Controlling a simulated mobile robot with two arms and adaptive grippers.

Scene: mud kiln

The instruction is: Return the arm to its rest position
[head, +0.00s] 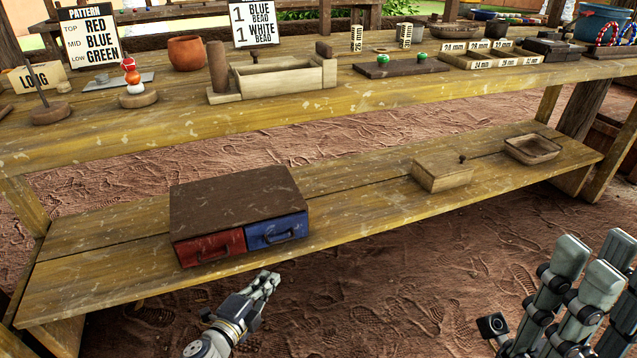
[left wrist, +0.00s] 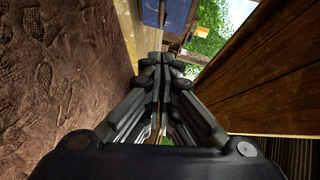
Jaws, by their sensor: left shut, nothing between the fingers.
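My left gripper (head: 265,283) is shut and empty. In the head view it hangs over the ground in front of the low shelf, below the cabinet with a red and a blue drawer, and is apart from it. In the left wrist view the shut fingers (left wrist: 160,120) point up the picture, with a blue surface beyond them. My right gripper (head: 594,265) is at the lower right of the head view, fingers spread, with nothing seen between them.
The cabinet (head: 230,197), both drawers shut, stands on the low shelf (head: 350,228). A small wooden box (head: 441,176) and a shallow tray (head: 533,149) are farther right. The workbench (head: 300,112) above bears signs, blocks and pots. The ground (head: 400,290) between my grippers is clear.

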